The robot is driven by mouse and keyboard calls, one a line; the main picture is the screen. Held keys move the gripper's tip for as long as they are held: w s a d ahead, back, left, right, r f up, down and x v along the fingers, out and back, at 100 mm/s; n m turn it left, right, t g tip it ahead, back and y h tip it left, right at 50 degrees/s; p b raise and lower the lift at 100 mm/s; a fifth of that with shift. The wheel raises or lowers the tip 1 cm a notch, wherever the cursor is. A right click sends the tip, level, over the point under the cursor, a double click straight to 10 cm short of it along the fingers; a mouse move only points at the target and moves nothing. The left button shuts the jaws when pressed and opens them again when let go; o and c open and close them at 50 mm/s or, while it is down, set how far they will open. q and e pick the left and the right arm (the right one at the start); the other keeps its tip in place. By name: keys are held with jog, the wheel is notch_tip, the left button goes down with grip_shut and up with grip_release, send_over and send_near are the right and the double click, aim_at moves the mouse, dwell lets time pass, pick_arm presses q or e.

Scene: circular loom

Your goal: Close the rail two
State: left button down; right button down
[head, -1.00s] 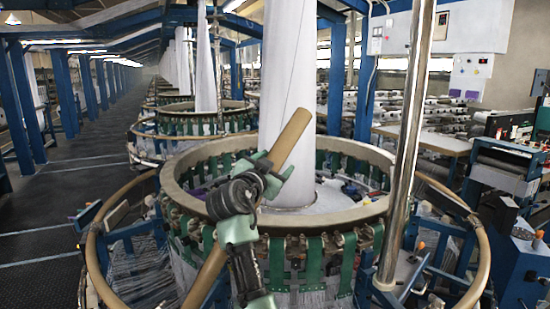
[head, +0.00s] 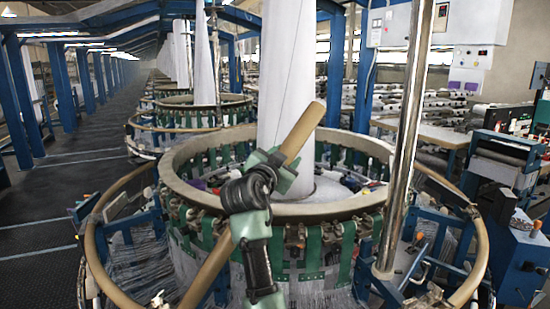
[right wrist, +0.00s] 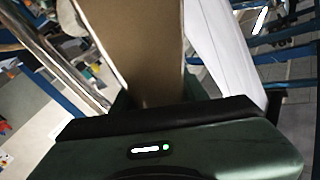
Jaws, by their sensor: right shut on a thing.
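My right gripper (head: 273,170) is shut on a tan rail bar (head: 303,128) in front of the round loom. The bar slants from upper right to lower left, and its lower end runs toward the bottom of the head view. In the right wrist view the bar (right wrist: 140,45) rises from the jaws (right wrist: 150,102). A tan outer rail curves around the loom, with a left part (head: 91,245) and a right part (head: 482,250). Its front is cut off by the picture edge, so I cannot tell whether it is closed there. My left gripper is not in view.
The loom's tan ring (head: 180,182) with green straps stands behind the bar. A white fabric column (head: 285,75) rises from its middle. A shiny metal post (head: 407,130) stands to the right, beside a blue machine (head: 515,255). An open aisle (head: 40,220) runs along the left.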

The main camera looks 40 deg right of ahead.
jog(key=s+d+f+m+b, duration=0.3)
jog(key=s+d+f+b, duration=0.3)
jog(key=s+f+b, duration=0.2)
jog(key=s+d+f+m+b, duration=0.3)
jog(key=s+d+f+b, duration=0.4)
jog(key=s+f, duration=0.5)
notch_tip(320, 180, down, 4)
jog(key=shift+r+b, duration=0.15)
jog(key=shift+b, duration=1.05)
jog(key=shift+s+d, duration=0.1)
jog(key=c, duration=0.8)
grip_release()
jog(key=shift+o, duration=0.2)
